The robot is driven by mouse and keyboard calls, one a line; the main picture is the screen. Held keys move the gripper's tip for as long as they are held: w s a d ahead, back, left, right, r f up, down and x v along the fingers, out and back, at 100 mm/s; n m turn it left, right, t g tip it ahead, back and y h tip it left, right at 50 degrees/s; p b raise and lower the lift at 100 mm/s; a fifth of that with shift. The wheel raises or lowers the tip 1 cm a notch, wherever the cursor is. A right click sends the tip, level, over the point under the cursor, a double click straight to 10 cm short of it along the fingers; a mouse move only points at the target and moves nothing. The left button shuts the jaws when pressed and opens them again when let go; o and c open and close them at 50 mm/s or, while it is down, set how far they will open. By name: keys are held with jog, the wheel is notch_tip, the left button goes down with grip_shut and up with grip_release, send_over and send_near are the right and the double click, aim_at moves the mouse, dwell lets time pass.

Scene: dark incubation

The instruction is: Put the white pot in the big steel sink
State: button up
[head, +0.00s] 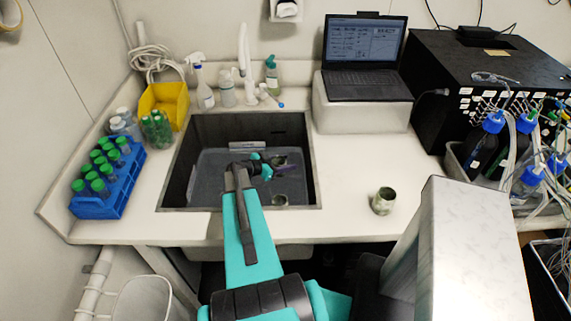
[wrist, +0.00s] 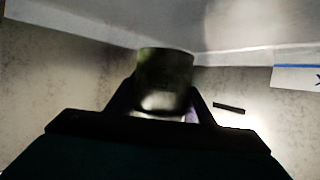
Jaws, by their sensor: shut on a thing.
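In the head view my arm reaches over the big steel sink (head: 186,165), and the held pot (head: 281,160) shows small inside the sink's outline, partly hidden by my wrist. I cannot tell whether it touches the sink floor.
A blue rack of green-capped bottles (head: 100,205), a yellow bin (head: 163,100) and spray bottles (head: 202,90) stand left of and behind the sink. A white tap (head: 245,60) rises behind it. A laptop (head: 362,60) and black box (head: 495,80) are at right.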

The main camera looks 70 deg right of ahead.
jog(key=shift+f+b, duration=0.25)
jog(key=shift+b, duration=0.25)
jog(key=o, duration=1.1)
jog(key=shift+r+p, duration=0.7)
jog(key=shift+p, duration=0.95)
jog(key=shift+w+a+b, duration=0.3)
jog(key=shift+a+b, duration=0.1)
jog(key=shift+a, duration=0.05)
jog(key=b+v, duration=0.4)
jog(key=v, duration=0.7)
jog(key=shift+r, duration=0.2)
jog(key=shift+s+d+f, duration=0.1)
jog(key=shift+s+d, duration=0.05)
jog(key=shift+d, duration=0.1)
